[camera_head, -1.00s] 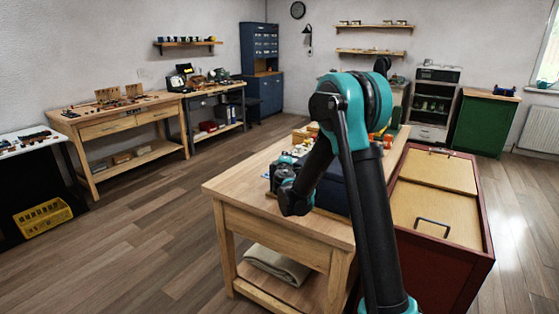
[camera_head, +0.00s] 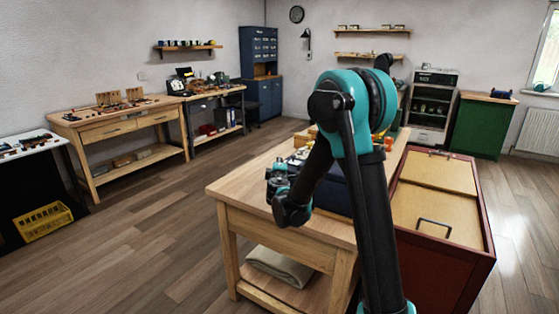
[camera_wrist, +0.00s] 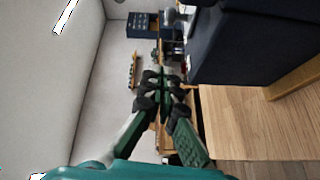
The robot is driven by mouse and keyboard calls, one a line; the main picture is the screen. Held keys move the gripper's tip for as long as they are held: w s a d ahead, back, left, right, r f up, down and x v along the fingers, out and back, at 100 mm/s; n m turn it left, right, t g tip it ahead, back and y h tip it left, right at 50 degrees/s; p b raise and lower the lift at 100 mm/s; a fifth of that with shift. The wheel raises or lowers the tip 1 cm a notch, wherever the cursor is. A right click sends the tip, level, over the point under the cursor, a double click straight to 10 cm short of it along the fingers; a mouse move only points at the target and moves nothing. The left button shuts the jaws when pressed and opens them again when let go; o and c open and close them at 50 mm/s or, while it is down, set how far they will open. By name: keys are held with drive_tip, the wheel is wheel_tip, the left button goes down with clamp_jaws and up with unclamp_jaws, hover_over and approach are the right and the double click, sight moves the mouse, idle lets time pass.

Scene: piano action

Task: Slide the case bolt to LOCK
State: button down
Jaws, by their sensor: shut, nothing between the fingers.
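A dark navy case (camera_head: 333,192) stands on the wooden workbench (camera_head: 240,188), mostly hidden behind my arm in the head view. In the wrist view the case (camera_wrist: 250,48) fills the upper right, with its side close to my fingers. I cannot make out the bolt or its LOCK mark in either view. My gripper (camera_wrist: 161,78) is shut and empty. Its fingertips are beside the case, apart from it as far as the wrist view shows. In the head view, my wrist and gripper hang over the bench, left of the case.
A folded cloth (camera_head: 279,266) lies on the lower shelf. The bench's near left corner is bare, and the floor to its left is clear.

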drive_tip(key=s, duration=0.5)
drive_tip(key=shift+r, duration=0.1)
